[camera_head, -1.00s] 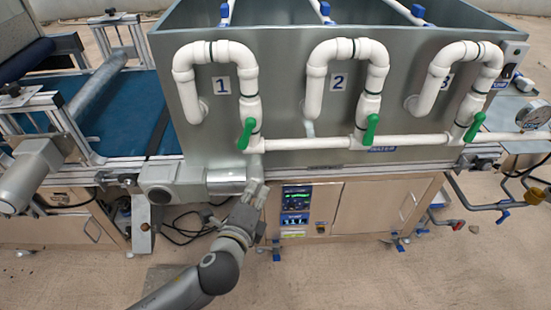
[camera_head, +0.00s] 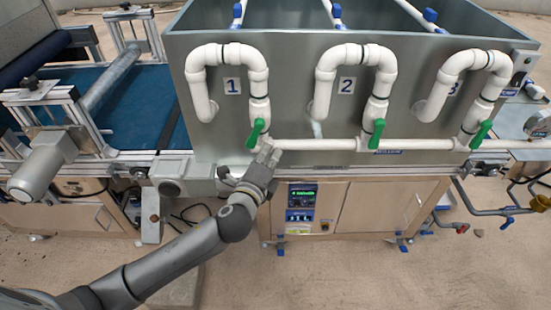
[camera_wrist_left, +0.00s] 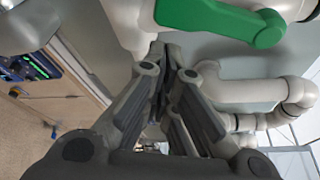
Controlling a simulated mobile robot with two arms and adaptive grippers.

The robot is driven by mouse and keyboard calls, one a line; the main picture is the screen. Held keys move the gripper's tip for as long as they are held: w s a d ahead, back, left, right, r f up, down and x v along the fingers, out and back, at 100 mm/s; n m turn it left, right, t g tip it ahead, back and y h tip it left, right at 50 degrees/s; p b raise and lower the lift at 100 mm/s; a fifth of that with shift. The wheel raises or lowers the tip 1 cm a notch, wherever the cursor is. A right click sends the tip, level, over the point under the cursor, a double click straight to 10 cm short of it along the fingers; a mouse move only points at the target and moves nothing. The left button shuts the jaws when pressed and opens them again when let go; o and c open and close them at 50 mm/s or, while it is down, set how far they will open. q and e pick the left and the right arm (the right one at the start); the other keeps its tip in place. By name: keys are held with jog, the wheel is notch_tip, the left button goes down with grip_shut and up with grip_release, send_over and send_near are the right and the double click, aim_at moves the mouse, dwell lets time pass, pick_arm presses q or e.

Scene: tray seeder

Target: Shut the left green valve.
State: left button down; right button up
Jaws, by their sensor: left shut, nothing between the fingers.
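The left green valve (camera_head: 255,133) is a green lever on the white pipe under the number 1. Its handle slants down to the left in the head view. My left gripper (camera_head: 267,152) is shut and empty, just below and slightly right of this valve, close to the pipe joint. In the left wrist view the green handle (camera_wrist_left: 222,16) fills the top, beyond the shut left fingers (camera_wrist_left: 178,72). I cannot tell whether the fingers touch the handle or pipe. My right gripper is not in view.
Two more green valves, the middle one (camera_head: 376,133) and the right one (camera_head: 481,134), sit along the white horizontal pipe (camera_head: 315,144). A control panel (camera_head: 301,200) is below. A blue conveyor belt (camera_head: 130,105) lies left of the grey tank (camera_head: 300,115).

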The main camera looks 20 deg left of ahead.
pick_arm(q)
jog(key=shift+s+a+r, duration=0.3)
jog(key=shift+a, duration=0.35)
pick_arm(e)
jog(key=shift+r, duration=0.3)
